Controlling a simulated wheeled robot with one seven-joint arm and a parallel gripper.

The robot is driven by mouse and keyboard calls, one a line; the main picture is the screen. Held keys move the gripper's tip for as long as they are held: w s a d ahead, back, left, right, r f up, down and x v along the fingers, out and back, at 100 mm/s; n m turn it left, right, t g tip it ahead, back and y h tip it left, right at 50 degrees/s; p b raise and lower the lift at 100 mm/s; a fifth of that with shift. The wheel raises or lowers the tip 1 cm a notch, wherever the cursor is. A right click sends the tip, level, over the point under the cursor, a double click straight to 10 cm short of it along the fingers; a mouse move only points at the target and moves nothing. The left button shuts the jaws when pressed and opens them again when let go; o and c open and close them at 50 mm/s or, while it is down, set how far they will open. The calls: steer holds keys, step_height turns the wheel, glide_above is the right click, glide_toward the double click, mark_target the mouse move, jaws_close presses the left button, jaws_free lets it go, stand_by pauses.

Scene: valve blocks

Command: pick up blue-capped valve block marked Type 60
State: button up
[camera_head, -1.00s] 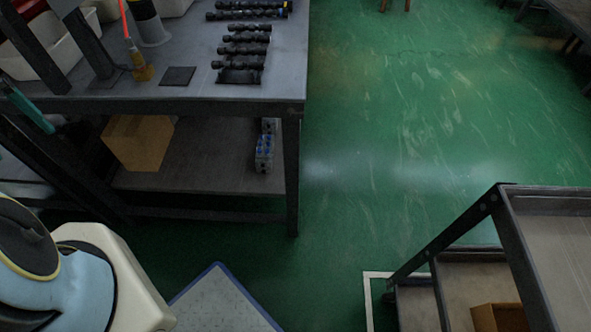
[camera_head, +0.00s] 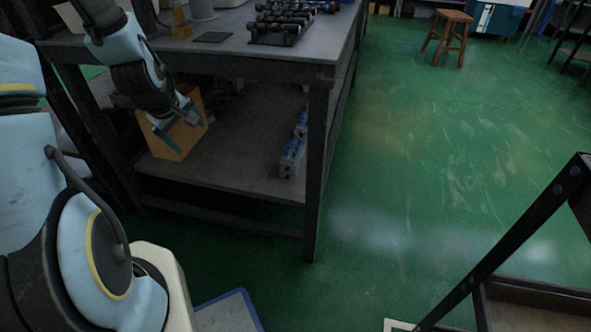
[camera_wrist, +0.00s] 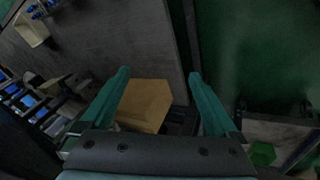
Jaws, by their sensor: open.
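Blue-capped valve blocks stand in a short row on the lower shelf of the workbench, near its right end. The nearer grey block (camera_head: 291,158) shows blue caps on top, and another (camera_head: 301,125) stands behind it, partly hidden by the table leg. Their type markings are too small to read. Small blue caps (camera_wrist: 37,10) also show at the top left edge of the wrist view. My gripper (camera_head: 178,130) is open and empty in front of the cardboard box, left of the blocks. Its teal fingers (camera_wrist: 160,73) are spread in the wrist view.
The cardboard box (camera_head: 172,128) sits on the lower shelf (camera_head: 235,165); it also shows between my fingers in the wrist view (camera_wrist: 146,105). The tabletop (camera_head: 225,48) and front leg (camera_head: 316,170) bound the shelf. Black parts (camera_head: 280,25) lie on top. Green floor (camera_head: 430,150) is open at right.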

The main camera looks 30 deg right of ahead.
steer(key=w+d+f+n+t+h, duration=0.1)
steer(key=d+f+n+h, duration=0.1)
steer(key=d+f+n, duration=0.4)
steer(key=w+d+f+n+h, duration=0.1)
steer(key=d+f+n+h, duration=0.15)
steer(key=d, duration=0.55)
steer(key=n+t+h, duration=0.2)
steer(key=n+t, duration=0.2)
steer(key=n, duration=1)
glide_toward(292, 147)
steer(key=w+d, duration=0.1)
steer(key=w, duration=0.1)
steer(key=w+d, duration=0.1)
steer(key=shift+d+f+b, duration=0.25)
steer(key=shift+d+b, duration=0.05)
steer(key=shift+d, duration=0.1)
steer(key=w+d+f, duration=0.2)
steer(key=shift+w+d+f+b, duration=0.2)
steer(key=shift+f+b, duration=0.1)
steer(key=shift+b, duration=0.1)
steer(key=shift+w+d+f, duration=0.2)
steer(key=shift+w+d, duration=0.15)
steer(key=shift+c, duration=0.3)
jaws_close()
